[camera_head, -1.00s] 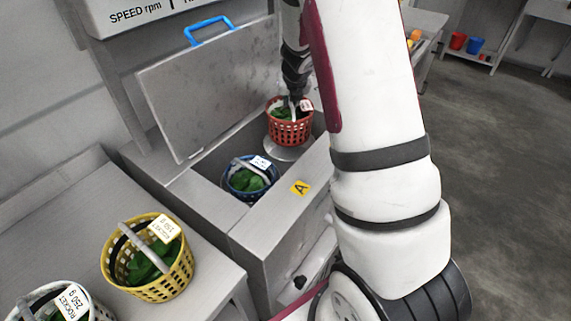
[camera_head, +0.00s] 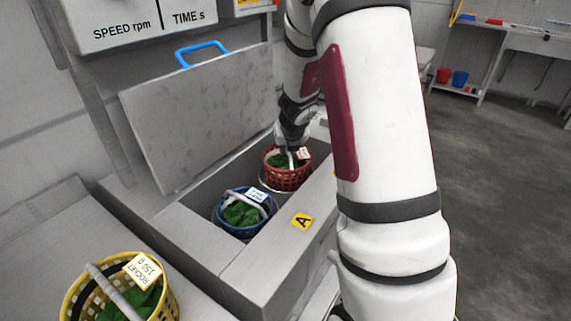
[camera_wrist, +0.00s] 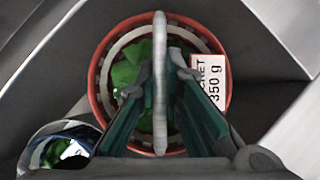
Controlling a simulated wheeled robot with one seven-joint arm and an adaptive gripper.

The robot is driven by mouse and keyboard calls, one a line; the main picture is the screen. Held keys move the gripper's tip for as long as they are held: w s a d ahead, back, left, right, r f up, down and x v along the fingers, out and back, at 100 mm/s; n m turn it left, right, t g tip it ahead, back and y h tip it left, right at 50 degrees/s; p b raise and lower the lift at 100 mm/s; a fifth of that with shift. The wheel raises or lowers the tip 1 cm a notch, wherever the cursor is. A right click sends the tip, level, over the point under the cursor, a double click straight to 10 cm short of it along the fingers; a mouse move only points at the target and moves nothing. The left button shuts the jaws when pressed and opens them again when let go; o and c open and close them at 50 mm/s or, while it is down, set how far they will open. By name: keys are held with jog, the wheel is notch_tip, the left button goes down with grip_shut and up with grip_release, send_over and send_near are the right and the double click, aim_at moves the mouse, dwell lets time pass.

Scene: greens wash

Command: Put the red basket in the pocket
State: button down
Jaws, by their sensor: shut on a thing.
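The red basket (camera_head: 286,178) holds green leaves and has a pale handle and a white label. In the head view it sits low in the far part of the open steel well (camera_head: 202,188), partly below the rim. My gripper (camera_head: 290,150) is shut on its handle from above. The wrist view shows the basket (camera_wrist: 98,88) below my fingers (camera_wrist: 160,85), with the handle between them and a label reading 350 g. I cannot tell whether the basket's bottom is resting on anything.
A blue basket (camera_head: 222,220) with leaves stands in the well nearer the front. A yellow basket (camera_head: 70,300) stands on the left bench. The raised lid (camera_head: 200,110) with a blue handle stands behind the well. A yellow A tag (camera_head: 302,220) marks the front rim.

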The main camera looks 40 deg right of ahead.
aim_at(287, 159)
jog(key=shift+f+b, duration=2)
jog(key=c, duration=1.7)
grip_release()
jog(key=shift+f, duration=0.1)
